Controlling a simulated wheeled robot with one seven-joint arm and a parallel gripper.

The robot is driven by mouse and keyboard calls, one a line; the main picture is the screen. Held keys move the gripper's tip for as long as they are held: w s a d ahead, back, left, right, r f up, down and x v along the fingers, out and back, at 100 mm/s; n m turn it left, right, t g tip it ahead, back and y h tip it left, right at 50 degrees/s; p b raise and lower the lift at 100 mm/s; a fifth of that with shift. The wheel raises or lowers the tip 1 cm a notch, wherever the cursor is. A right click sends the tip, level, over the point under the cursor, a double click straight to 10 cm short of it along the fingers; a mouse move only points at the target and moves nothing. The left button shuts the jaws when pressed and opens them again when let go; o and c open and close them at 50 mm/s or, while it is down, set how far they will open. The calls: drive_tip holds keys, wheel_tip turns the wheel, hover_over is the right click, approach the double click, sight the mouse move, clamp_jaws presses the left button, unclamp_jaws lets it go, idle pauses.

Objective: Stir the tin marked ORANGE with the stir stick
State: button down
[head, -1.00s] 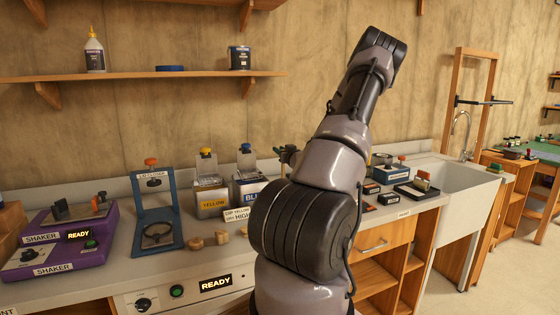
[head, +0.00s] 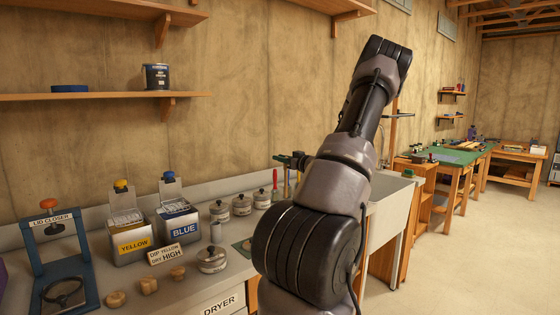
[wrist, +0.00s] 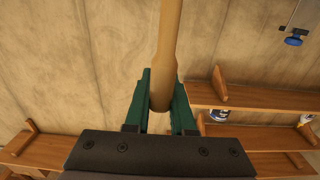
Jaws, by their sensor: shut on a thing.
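My gripper (wrist: 160,108) is shut on a light wooden stick (wrist: 168,40) between its green fingers in the wrist view. The stick extends to the top edge of that view, so its far end is out of sight. In the head view my arm hides most of the gripper; a dark piece of it (head: 291,160) shows left of the arm.
Open dye containers marked YELLOW (head: 130,240) and BLUE (head: 178,222) stand left of the tins. A sign (head: 165,254), wooden knobs (head: 148,286) and a blue lid closer (head: 62,262) are nearby. Tools (head: 275,180) stand by the wall. Open floor lies right.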

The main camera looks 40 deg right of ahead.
sight(285, 189)
drive_tip(key=shift+d+f, duration=0.1)
drive_tip(key=shift+f, duration=6)
